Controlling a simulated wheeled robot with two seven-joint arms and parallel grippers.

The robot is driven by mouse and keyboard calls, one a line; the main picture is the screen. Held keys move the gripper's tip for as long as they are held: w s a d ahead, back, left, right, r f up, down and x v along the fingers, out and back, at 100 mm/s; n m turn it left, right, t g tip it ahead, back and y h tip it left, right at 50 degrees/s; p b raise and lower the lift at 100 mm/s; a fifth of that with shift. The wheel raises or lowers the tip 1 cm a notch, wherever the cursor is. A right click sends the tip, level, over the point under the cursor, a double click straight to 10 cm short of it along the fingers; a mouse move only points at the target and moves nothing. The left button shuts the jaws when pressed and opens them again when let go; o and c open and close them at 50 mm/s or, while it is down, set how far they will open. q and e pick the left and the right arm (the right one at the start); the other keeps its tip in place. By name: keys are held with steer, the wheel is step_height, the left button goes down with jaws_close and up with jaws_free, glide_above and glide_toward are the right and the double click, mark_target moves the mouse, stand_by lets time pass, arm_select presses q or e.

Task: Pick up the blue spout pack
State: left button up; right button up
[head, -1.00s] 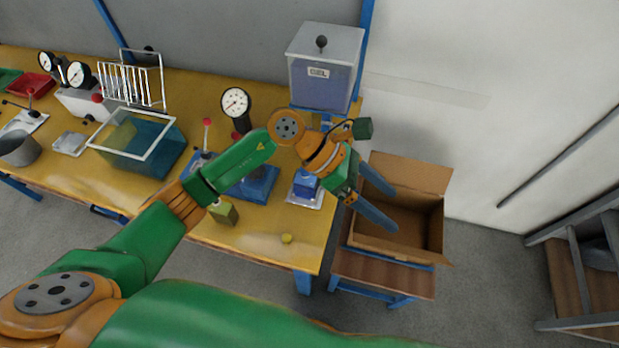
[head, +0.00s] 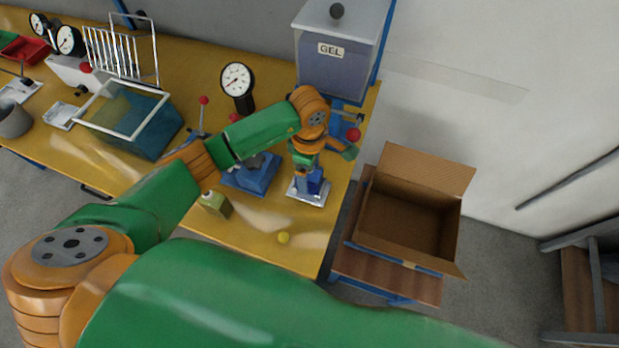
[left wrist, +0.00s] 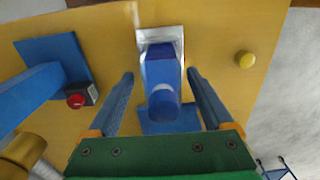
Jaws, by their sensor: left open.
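The blue spout pack (head: 315,183) stands on a small silver plate (head: 298,193) near the right end of the yellow bench, partly hidden by my left arm in the head view. In the left wrist view the pack (left wrist: 162,75) is seen from above, between the two fingers of my left gripper (left wrist: 160,74). The fingers are open, one on each side of it, with a visible gap on both sides. In the head view my left gripper (head: 306,168) is over the plate, its fingers mostly hidden. My right gripper is not in view.
A gel dispenser (head: 339,60) stands behind the plate. A blue press base (head: 253,175) is to the left, with a dial gauge (head: 238,79) behind. An open cardboard box (head: 410,215) is at the right.

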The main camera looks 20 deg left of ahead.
arm_select(q)
steer(key=shift+s+r, duration=0.1)
steer(key=shift+s, duration=0.1)
steer(key=c, duration=1.2)
steer(key=shift+w, duration=0.1)
jaws_close()
